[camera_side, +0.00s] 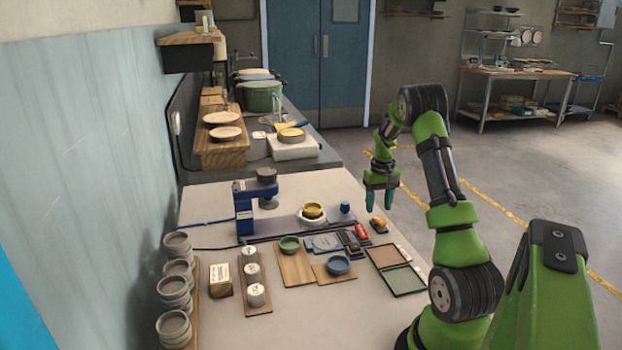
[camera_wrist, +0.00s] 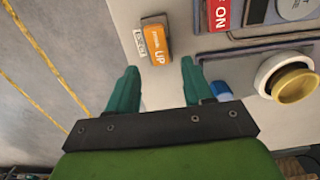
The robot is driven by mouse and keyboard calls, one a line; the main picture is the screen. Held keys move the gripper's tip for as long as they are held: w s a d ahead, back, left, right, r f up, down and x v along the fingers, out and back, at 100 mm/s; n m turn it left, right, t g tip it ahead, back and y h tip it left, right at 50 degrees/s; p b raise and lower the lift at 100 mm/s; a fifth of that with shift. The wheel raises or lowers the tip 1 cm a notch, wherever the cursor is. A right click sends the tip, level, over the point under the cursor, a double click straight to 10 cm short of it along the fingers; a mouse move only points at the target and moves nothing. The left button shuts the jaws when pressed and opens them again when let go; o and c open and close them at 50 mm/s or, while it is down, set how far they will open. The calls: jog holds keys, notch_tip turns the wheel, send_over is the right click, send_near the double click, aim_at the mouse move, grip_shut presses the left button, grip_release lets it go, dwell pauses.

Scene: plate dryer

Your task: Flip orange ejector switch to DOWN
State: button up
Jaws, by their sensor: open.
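The orange ejector switch (camera_wrist: 155,42) is in the upper middle of the wrist view, with "UP" readable on it and a small white label plate (camera_wrist: 141,42) at its left. In the side view the orange switch (camera_side: 379,224) sits near the right edge of the table. My gripper (camera_wrist: 160,82) is open and empty, its two green fingers pointing toward the switch, with a gap left between fingertips and switch. In the side view my gripper (camera_side: 381,202) hangs above the table's right edge, near the switch.
A yellow-topped white round piece (camera_wrist: 293,84) and a blue knob (camera_wrist: 221,90) are close to the right finger. Wooden boards with small bowls (camera_side: 338,265) stand nearer the side camera.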

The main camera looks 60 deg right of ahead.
aim_at(377, 218)
jog(key=shift+f, duration=1.75)
grip_shut()
jog(key=shift+s+a+r+t+h, duration=0.1)
jog(key=shift+a+t+h, duration=0.05)
jog(key=shift+t+h, duration=0.45)
jog(key=shift+s+a+r+t+h, duration=0.1)
jog(key=shift+s+t+h, duration=0.05)
jog(key=shift+t+h, duration=0.45)
jog(key=shift+s+a+r+t+h, duration=0.1)
jog(key=shift+a+t+h, duration=0.05)
jog(key=shift+t+h, duration=0.45)
